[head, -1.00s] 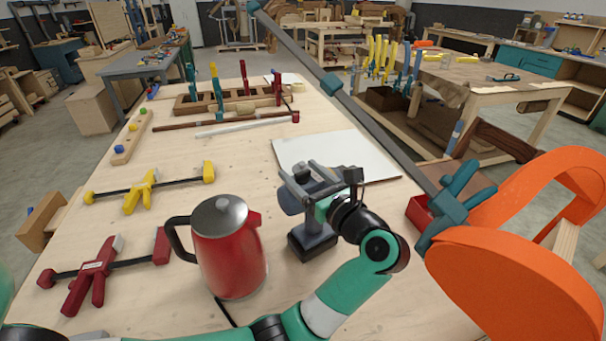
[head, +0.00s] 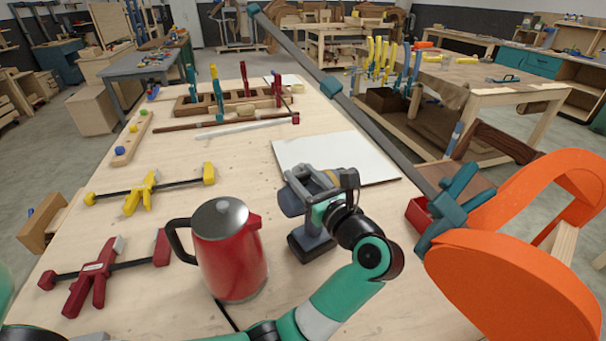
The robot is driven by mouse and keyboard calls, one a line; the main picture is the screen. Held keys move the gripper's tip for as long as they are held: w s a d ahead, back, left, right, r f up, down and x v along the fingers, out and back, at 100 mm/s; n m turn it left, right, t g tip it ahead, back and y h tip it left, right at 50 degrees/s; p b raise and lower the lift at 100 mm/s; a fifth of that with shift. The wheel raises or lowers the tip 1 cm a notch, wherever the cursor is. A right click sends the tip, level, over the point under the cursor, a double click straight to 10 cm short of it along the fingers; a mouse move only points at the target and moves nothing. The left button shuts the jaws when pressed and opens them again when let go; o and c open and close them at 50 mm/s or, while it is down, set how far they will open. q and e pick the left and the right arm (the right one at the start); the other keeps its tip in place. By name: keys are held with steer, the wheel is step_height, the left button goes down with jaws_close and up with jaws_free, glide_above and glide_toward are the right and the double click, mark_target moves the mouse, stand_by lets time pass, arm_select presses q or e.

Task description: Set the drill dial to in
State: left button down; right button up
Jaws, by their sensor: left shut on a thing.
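The drill (head: 306,240) stands upright on its dark battery base on the wooden table, right of the red kettle. Its blue-grey body (head: 291,203) shows at the left of my gripper. My left gripper (head: 308,187) is at the top of the drill, its grey fingers shut on the drill's upper part. The gripper and wrist hide much of the drill, and I cannot make out the dial or its setting. My right gripper is not in view.
A red kettle (head: 229,256) stands close left of the drill. A white sheet (head: 335,155) lies behind it. Red (head: 93,280) and yellow (head: 143,193) clamps lie at the left. A long bar clamp (head: 380,130) and an orange chair form (head: 510,290) border the right.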

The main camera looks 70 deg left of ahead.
arm_select(q)
steer(key=shift+r+m+t+p, duration=0.15)
steer(key=shift+m+t+p, duration=0.4)
steer(key=shift+t, duration=0.35)
steer(key=m+t+p, duration=0.2)
steer(key=t+p, duration=0.1)
steer(key=m+t+h+p, duration=0.1)
steer(key=m+t+p, duration=0.2)
steer(key=t, duration=0.1)
steer(key=shift+s+r+h, duration=0.1)
steer(key=shift+h, duration=0.2)
steer(key=shift+d+f+m+t+h+p, duration=0.15)
steer(key=shift+m+t+p, duration=0.1)
steer(key=shift+t+p, duration=0.2)
steer(key=shift+a+f+m+t+h+p, duration=0.1)
steer(key=shift+m+t+h+p, duration=0.15)
steer(key=shift+t, duration=0.2)
steer(key=shift+c, duration=1.8)
jaws_free()
steer(key=p+v, duration=0.1)
steer(key=v, duration=1)
steer(key=shift+d, duration=0.3)
